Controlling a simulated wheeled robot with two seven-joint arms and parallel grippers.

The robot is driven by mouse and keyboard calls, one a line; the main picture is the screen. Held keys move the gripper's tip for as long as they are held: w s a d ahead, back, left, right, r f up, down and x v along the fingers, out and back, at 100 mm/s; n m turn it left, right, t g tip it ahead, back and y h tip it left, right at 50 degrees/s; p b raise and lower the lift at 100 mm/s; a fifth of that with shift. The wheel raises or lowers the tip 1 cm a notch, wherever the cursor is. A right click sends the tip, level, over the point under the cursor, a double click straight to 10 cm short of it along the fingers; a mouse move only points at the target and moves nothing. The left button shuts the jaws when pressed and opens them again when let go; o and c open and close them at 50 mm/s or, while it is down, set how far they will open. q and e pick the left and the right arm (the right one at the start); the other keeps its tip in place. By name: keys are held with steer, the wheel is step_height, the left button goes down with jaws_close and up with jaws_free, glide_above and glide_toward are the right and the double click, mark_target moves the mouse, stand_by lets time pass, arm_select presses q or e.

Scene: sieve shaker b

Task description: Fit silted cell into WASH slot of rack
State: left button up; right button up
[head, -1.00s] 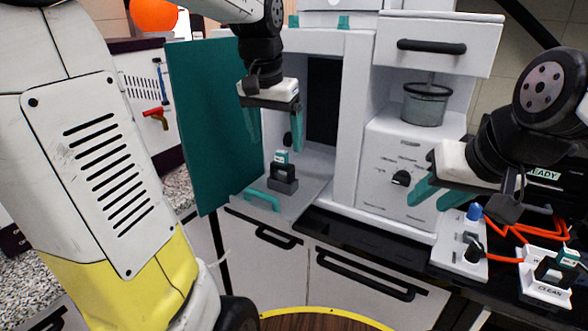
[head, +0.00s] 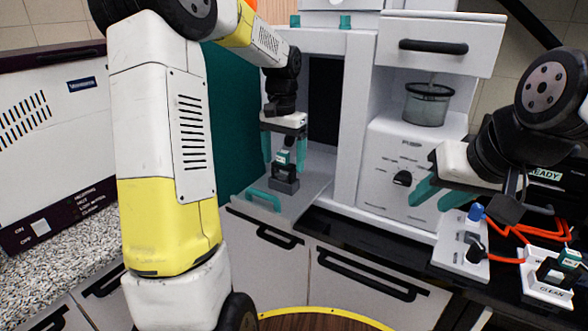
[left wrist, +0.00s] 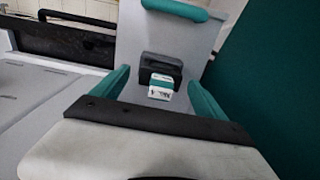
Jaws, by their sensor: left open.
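A small cell with a teal-and-white top (head: 283,157) stands in a dark grey holder (head: 285,184) on a grey sliding tray (head: 302,203). I cannot tell whether it is silted. My left gripper (head: 284,165) is open above the holder, its teal fingers on either side of the cell's top with gaps. In the left wrist view the cell's labelled top (left wrist: 161,88) and the holder (left wrist: 162,68) show between the spread fingers. My right gripper (head: 438,194) is open and empty before the white cabinet. No WASH label is readable.
A white block marked CLEAN (head: 549,292) holds another dark piece with a teal top (head: 569,258) at right. A READY label (head: 543,174) shows behind my right arm. A panel with a blue knob (head: 475,212) and orange cables stand nearby. A teal door (head: 232,120) is close to my left arm.

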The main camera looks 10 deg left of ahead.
arm_select(q)
step_height(320, 180, down, 2)
steer(key=shift+f, duration=0.1)
steer(key=shift+c, duration=0.2)
